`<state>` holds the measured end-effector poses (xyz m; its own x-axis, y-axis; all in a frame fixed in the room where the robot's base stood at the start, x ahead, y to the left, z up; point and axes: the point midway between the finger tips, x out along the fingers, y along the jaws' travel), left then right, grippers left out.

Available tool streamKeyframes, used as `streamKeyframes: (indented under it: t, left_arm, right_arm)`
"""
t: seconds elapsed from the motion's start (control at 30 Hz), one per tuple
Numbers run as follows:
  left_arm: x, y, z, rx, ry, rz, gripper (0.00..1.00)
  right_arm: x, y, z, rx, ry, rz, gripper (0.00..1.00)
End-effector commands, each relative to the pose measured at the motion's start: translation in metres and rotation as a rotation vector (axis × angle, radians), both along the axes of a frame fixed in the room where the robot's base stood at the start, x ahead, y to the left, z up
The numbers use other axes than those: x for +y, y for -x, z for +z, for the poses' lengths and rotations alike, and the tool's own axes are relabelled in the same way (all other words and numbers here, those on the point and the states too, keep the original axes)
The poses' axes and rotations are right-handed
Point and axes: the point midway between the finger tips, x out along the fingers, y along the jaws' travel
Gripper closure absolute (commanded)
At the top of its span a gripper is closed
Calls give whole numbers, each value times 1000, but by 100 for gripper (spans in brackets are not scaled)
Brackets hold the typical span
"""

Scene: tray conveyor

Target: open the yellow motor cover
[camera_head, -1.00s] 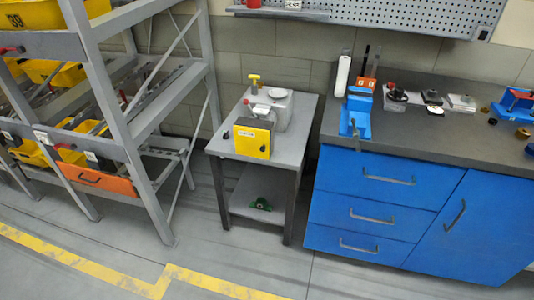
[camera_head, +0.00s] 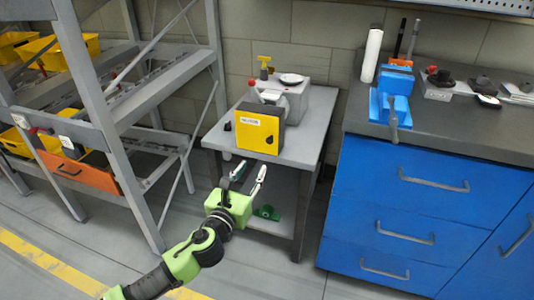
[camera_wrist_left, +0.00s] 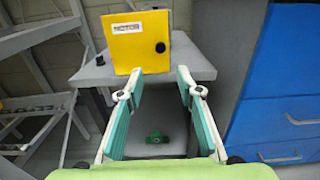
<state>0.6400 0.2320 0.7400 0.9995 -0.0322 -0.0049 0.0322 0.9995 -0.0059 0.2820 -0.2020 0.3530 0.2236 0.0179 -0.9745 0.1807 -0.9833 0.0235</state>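The yellow motor cover (camera_head: 258,133) is a flat upright panel on the front of a grey box on a small grey table. It carries a white label and a black knob (camera_head: 269,140) on its right side. It looks closed. It also shows in the left wrist view (camera_wrist_left: 135,46), with the label reading "MOTOR" and the knob (camera_wrist_left: 160,47) at its right edge. My left gripper (camera_head: 250,176) is open and empty, in front of the table and below the cover. Its spread fingers also show in the left wrist view (camera_wrist_left: 157,86). My right gripper is not in view.
The small grey table (camera_head: 218,137) also bears a spray bottle and a grey box (camera_head: 295,104). A green part (camera_head: 267,212) lies on its lower shelf. A metal rack (camera_head: 100,110) with yellow bins stands left. A blue cabinet (camera_head: 400,190) stands right. Floor in front is clear.

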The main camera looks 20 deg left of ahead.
Motion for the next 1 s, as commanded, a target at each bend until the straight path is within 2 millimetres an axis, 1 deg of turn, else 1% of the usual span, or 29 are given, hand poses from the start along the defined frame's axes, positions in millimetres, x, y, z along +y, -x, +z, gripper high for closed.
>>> streamKeyframes:
  t: [0.17, 0.37, 0.5, 0.6, 0.7, 0.8, 1.0]
  left_arm:
    - [-2, -20, 4, -10, -11, -2, 67]
    - [-3, -61, 3, -8, -7, -1, 67]
    - [-4, -90, 2, -7, -6, -1, 67]
    - [-5, -108, 3, -7, -6, -2, 67]
    - [-5, -121, 2, -5, -5, -1, 67]
    - [-6, -129, 2, -6, -6, -2, 67]
    - [-6, -136, 3, -5, -6, -2, 67]
  right_arm:
    - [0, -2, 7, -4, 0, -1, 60]
    - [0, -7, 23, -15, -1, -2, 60]
    - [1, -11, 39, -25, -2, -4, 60]
    - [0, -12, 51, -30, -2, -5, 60]
    - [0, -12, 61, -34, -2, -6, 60]
    - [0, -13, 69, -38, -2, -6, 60]
    - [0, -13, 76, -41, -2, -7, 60]
